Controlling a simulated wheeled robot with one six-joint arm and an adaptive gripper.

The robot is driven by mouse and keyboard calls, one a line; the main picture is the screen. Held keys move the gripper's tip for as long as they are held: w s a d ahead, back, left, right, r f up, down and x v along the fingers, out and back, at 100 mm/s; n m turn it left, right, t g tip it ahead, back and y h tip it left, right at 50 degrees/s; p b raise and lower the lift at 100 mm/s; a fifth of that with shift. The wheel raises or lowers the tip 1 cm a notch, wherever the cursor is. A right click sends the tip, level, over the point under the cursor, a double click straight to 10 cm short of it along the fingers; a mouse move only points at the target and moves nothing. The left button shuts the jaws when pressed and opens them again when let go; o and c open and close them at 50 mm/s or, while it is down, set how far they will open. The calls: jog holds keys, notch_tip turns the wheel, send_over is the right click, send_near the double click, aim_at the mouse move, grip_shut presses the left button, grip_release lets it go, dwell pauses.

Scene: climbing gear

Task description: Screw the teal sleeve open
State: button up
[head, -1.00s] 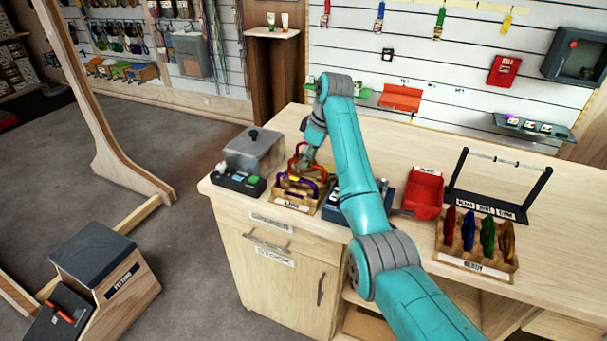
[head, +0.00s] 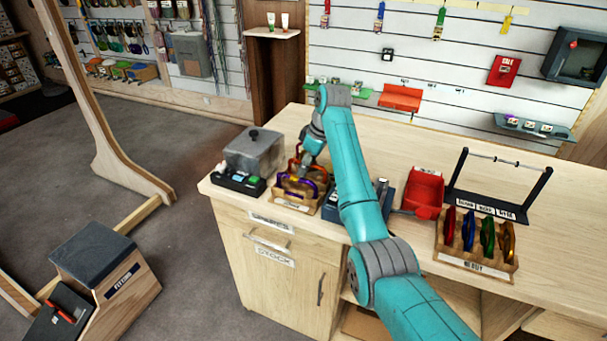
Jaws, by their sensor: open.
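My gripper (head: 303,170) points down over the wooden tray (head: 293,204) near the left end of the counter. It is open, though its fingertips are small and partly lost among the carabiners.
A black device (head: 239,184) and a grey lidded box (head: 254,152) stand left of the tray. A dark blue box (head: 338,208) is close on the right, partly behind my arm.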

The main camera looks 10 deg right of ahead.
jog(key=shift+w+d, duration=0.5)
jog(key=shift+w, duration=0.15)
dwell(0.3)
jog(key=shift+r, duration=1.45)
jog(key=shift+s+a, duration=0.45)
jog(key=shift+s, duration=0.15)
jog(key=shift+f, duration=0.1)
